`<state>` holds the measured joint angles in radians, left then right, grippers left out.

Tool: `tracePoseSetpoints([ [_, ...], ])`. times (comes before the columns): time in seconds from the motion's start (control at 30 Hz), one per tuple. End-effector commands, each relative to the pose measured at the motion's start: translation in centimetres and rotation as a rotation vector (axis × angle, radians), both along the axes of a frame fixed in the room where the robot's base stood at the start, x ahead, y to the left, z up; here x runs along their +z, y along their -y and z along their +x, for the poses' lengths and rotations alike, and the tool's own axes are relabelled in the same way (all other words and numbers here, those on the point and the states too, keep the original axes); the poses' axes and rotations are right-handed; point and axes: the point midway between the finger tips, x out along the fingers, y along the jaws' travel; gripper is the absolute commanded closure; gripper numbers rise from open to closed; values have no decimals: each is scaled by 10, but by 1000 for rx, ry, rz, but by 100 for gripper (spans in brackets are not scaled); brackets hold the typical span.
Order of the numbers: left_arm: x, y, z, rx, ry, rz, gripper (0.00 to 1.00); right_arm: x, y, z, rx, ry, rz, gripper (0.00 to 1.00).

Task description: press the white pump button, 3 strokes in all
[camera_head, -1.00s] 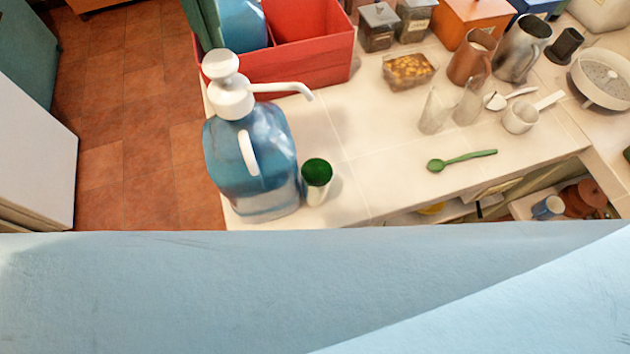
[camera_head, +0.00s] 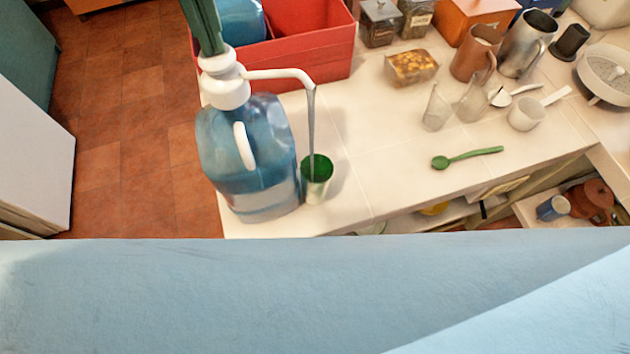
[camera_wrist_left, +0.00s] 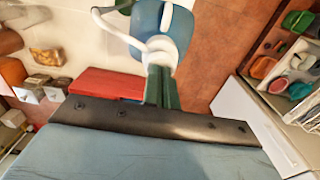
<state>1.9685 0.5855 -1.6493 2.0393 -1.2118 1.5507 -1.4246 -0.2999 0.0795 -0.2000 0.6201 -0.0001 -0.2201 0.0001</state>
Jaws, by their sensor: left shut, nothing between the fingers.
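The white pump button (camera_head: 220,65) sits on top of a blue translucent pump bottle (camera_head: 262,150) near the counter's left edge. My left gripper (camera_head: 212,47), with green fingers, is shut and empty, its tips down on the button. In the left wrist view the fingers (camera_wrist_left: 160,72) meet the white pump top (camera_wrist_left: 158,47), whose button is partly hidden. The white spout (camera_head: 280,74) points right, and a thin stream (camera_head: 311,125) runs from it into a cup with a green inside (camera_head: 317,180). My right gripper is not in view.
A red box (camera_head: 310,50) stands just behind the bottle. A green spoon (camera_head: 467,157), clear glasses (camera_head: 436,108) and metal jugs (camera_head: 525,45) are on the counter to the right. The counter between cup and spoon is clear.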

Motion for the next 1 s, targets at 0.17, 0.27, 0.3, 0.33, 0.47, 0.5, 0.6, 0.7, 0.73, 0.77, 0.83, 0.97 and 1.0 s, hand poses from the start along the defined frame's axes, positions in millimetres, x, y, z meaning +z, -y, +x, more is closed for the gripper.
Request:
tracePoseSetpoints([
  [0.17, -9, 0, 0, 0, -1, 1, 100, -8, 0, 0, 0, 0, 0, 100],
  [0.27, -9, 0, 0, 0, -1, 1, 100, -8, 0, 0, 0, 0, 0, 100],
  [0.3, -8, 0, 0, 0, -1, 1, 100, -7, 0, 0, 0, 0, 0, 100],
  [0.33, -8, 0, 0, 0, -1, 1, 100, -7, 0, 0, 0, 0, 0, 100],
  [0.47, -8, 0, 0, 0, -2, 2, 100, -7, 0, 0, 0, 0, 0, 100],
  [0.5, -7, 0, 0, 0, -2, 2, 100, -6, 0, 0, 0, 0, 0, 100],
  [0.6, -3, 0, 0, 0, -2, 0, 100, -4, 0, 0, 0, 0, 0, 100],
  [0.7, 3, 0, 0, 0, -2, 1, 100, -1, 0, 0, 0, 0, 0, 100],
  [0.73, 5, 0, 0, 0, -2, 1, 100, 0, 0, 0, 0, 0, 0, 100],
  [0.77, 7, 0, 0, 0, -2, 1, 100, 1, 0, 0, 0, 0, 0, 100],
  [0.83, 11, 0, 0, 0, -3, 1, 100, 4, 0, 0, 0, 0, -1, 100],
  [0.97, 19, 0, 0, 1, -3, 0, 100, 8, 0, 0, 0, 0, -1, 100],
  [1.0, 21, 0, 0, 1, -2, 0, 100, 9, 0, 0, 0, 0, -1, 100],
])
